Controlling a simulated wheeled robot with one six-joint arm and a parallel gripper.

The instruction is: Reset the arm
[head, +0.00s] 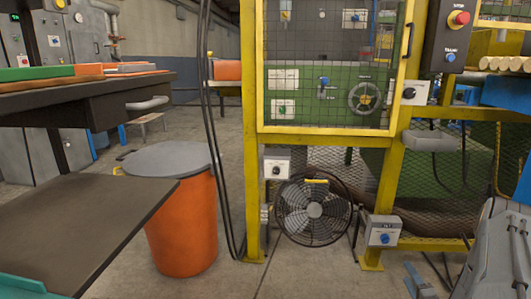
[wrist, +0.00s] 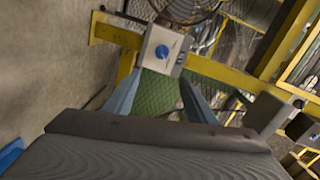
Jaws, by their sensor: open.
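My gripper (wrist: 158,88) shows in the wrist view with its two blue-grey fingers spread apart and nothing between them. Beyond the fingers is a grey box with a blue knob (wrist: 162,52), with green surface behind it. The same box with a blue knob (head: 384,230) sits low on a yellow post in the head view. My grey arm reaches in at the lower right of the head view, where part of the gripper (head: 418,282) shows near the bottom edge. I cannot tell the exact gap between the gripper and the box.
A yellow-framed machine guard (head: 448,150) stands ahead with a floor fan (head: 315,208) at its base. An orange bin with a grey lid (head: 182,225) stands left of it. A dark table (head: 90,225) fills the lower left. Bare floor (head: 300,275) lies in front of the fan.

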